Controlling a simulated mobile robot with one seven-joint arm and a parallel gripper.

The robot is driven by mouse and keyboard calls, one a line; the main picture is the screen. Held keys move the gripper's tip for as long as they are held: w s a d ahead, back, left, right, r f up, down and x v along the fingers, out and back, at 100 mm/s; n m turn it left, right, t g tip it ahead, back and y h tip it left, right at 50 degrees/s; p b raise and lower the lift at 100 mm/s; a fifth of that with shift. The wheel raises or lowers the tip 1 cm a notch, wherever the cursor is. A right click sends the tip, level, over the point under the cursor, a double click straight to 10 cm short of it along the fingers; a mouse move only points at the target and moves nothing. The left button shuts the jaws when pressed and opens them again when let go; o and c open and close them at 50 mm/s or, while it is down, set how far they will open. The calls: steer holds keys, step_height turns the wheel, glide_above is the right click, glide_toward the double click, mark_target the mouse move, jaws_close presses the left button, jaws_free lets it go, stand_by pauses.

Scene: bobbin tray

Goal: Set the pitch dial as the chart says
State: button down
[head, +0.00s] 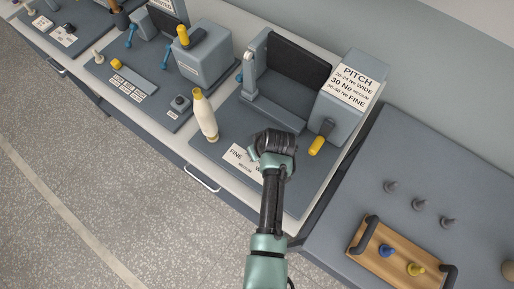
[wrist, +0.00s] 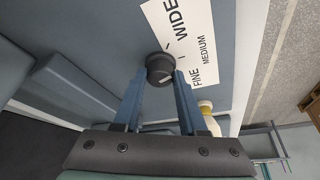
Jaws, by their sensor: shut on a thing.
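The pitch dial (wrist: 159,64) is a round black knob with a pale mark. My gripper (wrist: 160,76) has its blue fingers shut on it, one on each side. Beside the dial, a white label card (wrist: 207,38) reads WIDE, FINE and MEDIUM. I cannot tell surely which word the mark points to. In the head view my gripper (head: 272,148) covers the dial and part of the card (head: 238,156). The chart (head: 354,86) on the grey machine box is headed PITCH and lists 20-24 Ne WIDE, 30 Ne MEDIUM and 36-40 Ne FINE.
A cream bobbin (head: 205,116) with yellow ends stands left of my gripper. A yellow-handled lever (head: 317,145) sticks out right of it. A dark panel (head: 299,70) stands behind. A wooden tray (head: 364,262) with blue and yellow pegs lies on the right table.

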steer(key=n+b, duration=0.1)
steer(key=n, duration=0.1)
steer(key=n+g+y+b, duration=0.1)
steer(key=n, duration=0.1)
steer(key=shift+w+d+f, duration=0.1)
steer(key=shift+w+d, duration=0.05)
steer(key=shift+d, duration=0.05)
steer(key=shift+n+g+y+b, duration=0.35)
steer(key=shift+n+b, duration=0.25)
steer(key=shift+n, duration=0.7)
steer(key=shift+c, duration=2.3)
jaws_free()
steer(key=shift+r, duration=0.2)
steer(key=b+v, duration=0.2)
steer(key=v, duration=1)
steer(key=shift+d+r, duration=0.2)
steer(key=shift+r, duration=0.15)
